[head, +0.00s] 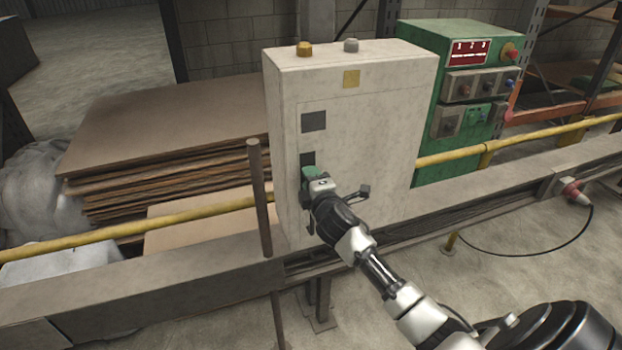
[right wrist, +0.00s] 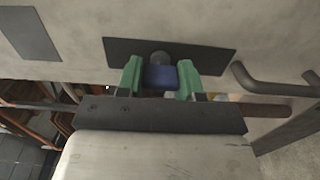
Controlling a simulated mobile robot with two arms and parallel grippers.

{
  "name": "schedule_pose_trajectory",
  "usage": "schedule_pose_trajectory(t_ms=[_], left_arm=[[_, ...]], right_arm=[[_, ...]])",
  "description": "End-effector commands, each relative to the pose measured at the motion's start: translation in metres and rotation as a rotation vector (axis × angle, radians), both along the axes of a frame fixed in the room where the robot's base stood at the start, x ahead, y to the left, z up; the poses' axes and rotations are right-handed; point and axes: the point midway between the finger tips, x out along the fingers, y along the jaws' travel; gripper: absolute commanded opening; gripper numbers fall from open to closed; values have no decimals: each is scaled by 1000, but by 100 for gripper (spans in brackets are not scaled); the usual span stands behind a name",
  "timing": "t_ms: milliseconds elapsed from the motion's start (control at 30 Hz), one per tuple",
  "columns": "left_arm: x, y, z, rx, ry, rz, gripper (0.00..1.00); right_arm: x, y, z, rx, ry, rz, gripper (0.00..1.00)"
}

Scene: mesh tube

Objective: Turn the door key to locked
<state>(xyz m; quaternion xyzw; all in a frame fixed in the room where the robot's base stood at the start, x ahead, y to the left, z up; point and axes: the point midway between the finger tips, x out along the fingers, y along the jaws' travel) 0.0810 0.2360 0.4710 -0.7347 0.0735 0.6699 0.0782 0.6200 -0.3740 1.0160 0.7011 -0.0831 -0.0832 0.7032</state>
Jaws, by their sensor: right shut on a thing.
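A beige cabinet (head: 380,120) stands in the middle of the head view, with its door facing me. In the right wrist view, a dark plate (right wrist: 217,56) on the door carries a round grey lock (right wrist: 160,58) with a dark blue key (right wrist: 160,78) in front of it. My right gripper (head: 312,173) is at the door just below this plate's visible part. Its green fingers, clear in the right wrist view (right wrist: 160,74), are shut on the key, one on each side. The head view hides the key behind the gripper. My left gripper is not in view.
A grey bar handle (right wrist: 270,84) is close to the right finger in the wrist view. A second dark plate (head: 313,122) sits higher on the door. An upright brown post (head: 260,195) stands left of the cabinet. A green control box (head: 460,45) is at right.

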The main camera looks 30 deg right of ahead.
Motion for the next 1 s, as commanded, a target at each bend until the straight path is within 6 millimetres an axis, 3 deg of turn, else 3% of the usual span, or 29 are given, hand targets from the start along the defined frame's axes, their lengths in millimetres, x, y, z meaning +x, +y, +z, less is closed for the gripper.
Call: schedule_pose_trajectory(t_ms=[467, 500, 633, 1000], left_arm=[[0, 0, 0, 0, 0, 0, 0], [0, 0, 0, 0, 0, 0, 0], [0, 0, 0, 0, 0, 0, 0], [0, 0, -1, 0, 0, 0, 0]], right_arm=[[0, 0, -1, -15, 5, 0, 12], [0, 0, -1, -14, 5, 0, 41], [0, 0, -1, -13, 4, 0, 61], [-6, 1, -1, -12, 4, 1, 62]])
